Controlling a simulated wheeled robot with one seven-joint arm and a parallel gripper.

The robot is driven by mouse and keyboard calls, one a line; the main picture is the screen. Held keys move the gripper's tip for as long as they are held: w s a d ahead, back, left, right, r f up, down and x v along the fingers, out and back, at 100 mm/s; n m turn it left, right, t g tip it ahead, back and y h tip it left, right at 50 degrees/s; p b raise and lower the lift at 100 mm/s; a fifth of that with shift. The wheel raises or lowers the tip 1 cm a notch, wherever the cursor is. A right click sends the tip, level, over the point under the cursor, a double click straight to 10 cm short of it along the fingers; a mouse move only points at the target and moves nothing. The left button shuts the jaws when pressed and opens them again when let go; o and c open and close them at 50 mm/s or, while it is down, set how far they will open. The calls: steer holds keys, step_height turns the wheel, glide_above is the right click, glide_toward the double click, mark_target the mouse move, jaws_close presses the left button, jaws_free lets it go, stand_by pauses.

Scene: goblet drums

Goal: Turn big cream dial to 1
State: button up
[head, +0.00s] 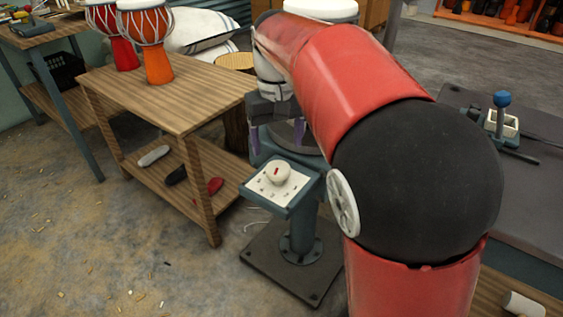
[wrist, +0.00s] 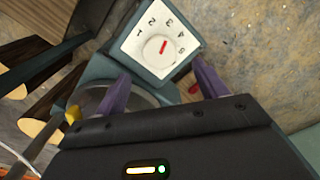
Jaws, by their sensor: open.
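The big cream dial (head: 276,173) sits on a white numbered plate (head: 262,189) on top of a blue-grey pedestal. A short red mark runs across its face. In the wrist view the dial (wrist: 158,52) shows between and beyond my fingertips, with numbers around it. There the red mark slants toward the upper right, roughly toward the 3 and 4 side; I cannot read the exact setting. My gripper (head: 277,138) has two purple fingers spread apart. It is behind and above the dial in the head view, apart from it. The wrist view also shows my gripper (wrist: 161,70) empty.
A wooden table (head: 165,90) with goblet drums (head: 145,42) stands left of the pedestal; several shoe-like items lie on its lower shelf. A grey bench (head: 530,190) with a blue-knobbed lever (head: 502,100) is at right. Floor at front left is mostly clear.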

mark_target(278, 167)
step_height(278, 167, down, 7)
steer(key=shift+r+b, duration=0.2)
steer(key=shift+b, duration=0.25)
steer(key=c, duration=1)
